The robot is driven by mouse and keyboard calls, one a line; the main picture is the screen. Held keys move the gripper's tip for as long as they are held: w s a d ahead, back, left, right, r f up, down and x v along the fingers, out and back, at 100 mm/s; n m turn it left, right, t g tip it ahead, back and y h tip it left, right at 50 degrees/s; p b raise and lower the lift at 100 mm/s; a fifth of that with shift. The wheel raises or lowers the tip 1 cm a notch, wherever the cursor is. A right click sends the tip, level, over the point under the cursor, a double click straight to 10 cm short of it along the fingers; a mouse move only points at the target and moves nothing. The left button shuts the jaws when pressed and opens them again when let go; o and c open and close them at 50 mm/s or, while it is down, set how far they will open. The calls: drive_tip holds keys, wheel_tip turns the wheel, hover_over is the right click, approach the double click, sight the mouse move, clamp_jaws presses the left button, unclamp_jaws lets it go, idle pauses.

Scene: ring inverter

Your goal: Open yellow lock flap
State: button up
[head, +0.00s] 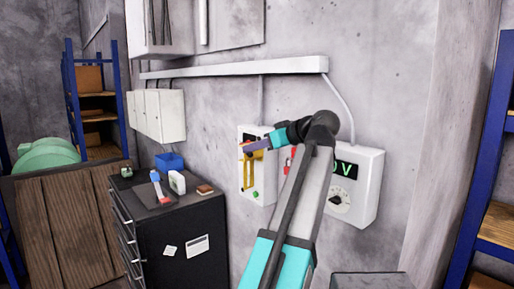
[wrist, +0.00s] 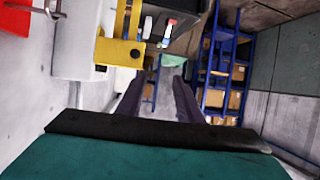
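The yellow lock flap (head: 253,173) is on the front of a white wall box (head: 267,190) in the head view. In the wrist view the yellow flap (wrist: 118,52) shows at the upper left, beside the left finger and apart from the gap between the fingers. My gripper (head: 247,147) is in front of the upper part of the box and covers some of it. In the wrist view its two dark fingers (wrist: 158,84) stand apart with nothing between them. I cannot tell whether a finger touches the flap.
A white meter box (head: 367,178) with a green display and dial hangs to the right, partly behind my arm. A black drawer cabinet (head: 190,240) stands left, with a blue bin (head: 169,162) and small items on top. Shelves (head: 97,105) stand farther left.

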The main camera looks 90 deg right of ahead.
drive_tip(key=a+b, duration=0.1)
drive_tip(key=a, duration=0.8)
drive_tip(key=shift+r, duration=0.4)
